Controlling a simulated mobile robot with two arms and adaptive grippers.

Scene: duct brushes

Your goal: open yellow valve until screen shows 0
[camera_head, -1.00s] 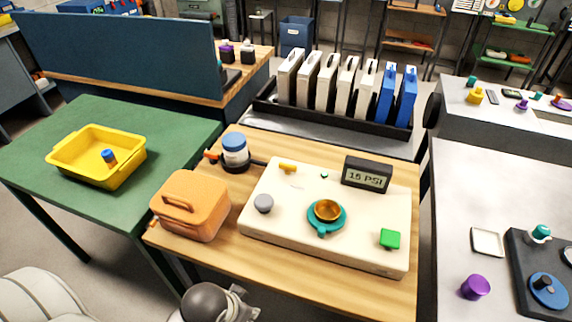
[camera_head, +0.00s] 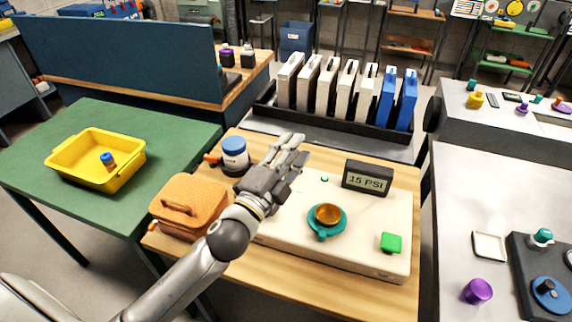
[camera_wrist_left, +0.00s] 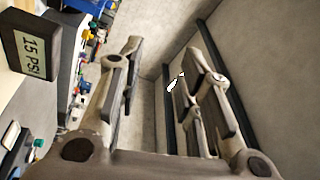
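My right gripper is not in view.
A blue-lidded jar (camera_head: 235,154) and an orange case (camera_head: 184,207) stand close to my left arm. A rack of upright panels (camera_head: 332,122) stands behind.

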